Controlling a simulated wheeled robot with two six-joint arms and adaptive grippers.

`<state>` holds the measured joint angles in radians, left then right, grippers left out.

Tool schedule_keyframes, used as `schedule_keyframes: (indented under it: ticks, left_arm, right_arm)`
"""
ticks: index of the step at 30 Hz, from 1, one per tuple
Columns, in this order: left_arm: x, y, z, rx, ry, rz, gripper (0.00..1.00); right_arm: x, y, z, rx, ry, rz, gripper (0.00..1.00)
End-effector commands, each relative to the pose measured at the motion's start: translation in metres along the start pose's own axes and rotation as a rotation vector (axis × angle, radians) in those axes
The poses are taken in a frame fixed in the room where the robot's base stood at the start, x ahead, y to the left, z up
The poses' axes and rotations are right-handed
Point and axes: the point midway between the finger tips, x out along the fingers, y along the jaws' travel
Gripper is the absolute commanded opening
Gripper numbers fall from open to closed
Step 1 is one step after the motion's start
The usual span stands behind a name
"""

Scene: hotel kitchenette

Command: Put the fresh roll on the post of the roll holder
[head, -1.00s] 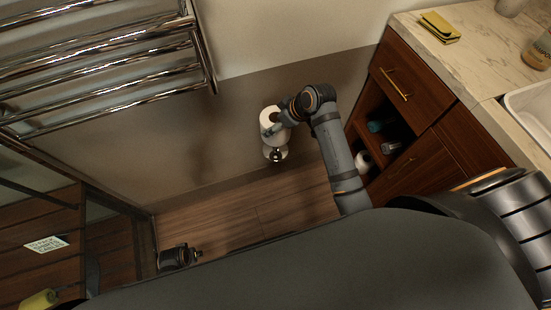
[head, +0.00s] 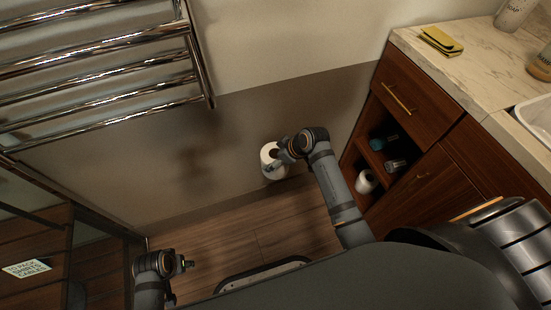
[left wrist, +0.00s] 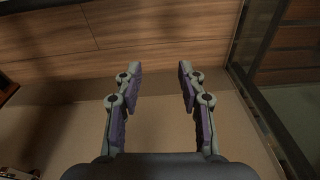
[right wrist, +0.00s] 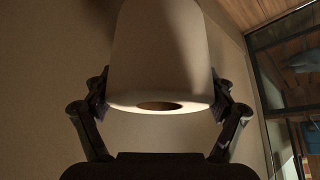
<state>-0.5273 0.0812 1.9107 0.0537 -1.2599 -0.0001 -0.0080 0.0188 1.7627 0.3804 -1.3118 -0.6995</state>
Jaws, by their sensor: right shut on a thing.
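The white fresh roll (head: 268,160) is in the grip of my right gripper (head: 283,157), near the dark lower wall. In the right wrist view the roll (right wrist: 160,60) stands between both fingers, with its dark core opening towards the camera. The roll holder is not distinguishable in the head view now; the roll and gripper cover the spot where it stood. I cannot tell whether its post is inside the core. My left gripper (head: 188,264) hangs low over the floor at the left; in the left wrist view its fingers (left wrist: 158,85) are apart and empty.
A wooden cabinet (head: 440,180) stands at the right, with another white roll (head: 366,181) and bottles in its open shelf. A chrome towel rail (head: 100,75) hangs on the left wall. A glass-fronted unit (head: 30,235) is at lower left. Wooden floor (head: 225,235) lies clear between.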

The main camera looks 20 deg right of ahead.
Motion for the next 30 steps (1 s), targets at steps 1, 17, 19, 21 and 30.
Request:
schedule_keyframes:
  ticks: [1, 17, 19, 21, 30]
  left_arm:
    - [-0.001, 0.0, 0.0, 0.0, -0.001, 0.001, 0.4]
    - [0.0, 0.0, 0.0, 0.0, 0.0, 0.0, 0.4]
    - [-0.001, 0.0, 0.0, 0.0, 0.0, 0.0, 0.4]
    - [-0.001, 0.0, 0.0, 0.0, 0.0, 0.0, 0.4]
    - [0.022, -0.006, 0.008, -0.003, -0.004, -0.012, 0.4]
  right_arm:
    - [0.001, 0.0, 0.0, 0.0, 0.002, 0.0, 0.51]
    - [0.002, 0.0, 0.001, 0.0, 0.001, 0.0, 1.0]
    - [0.002, 0.0, 0.001, 0.0, 0.001, 0.0, 1.0]
    - [0.002, 0.0, 0.001, 0.0, 0.001, 0.0, 1.0]
    - [-0.029, 0.001, -0.002, -0.002, 0.001, 0.004, 1.0]
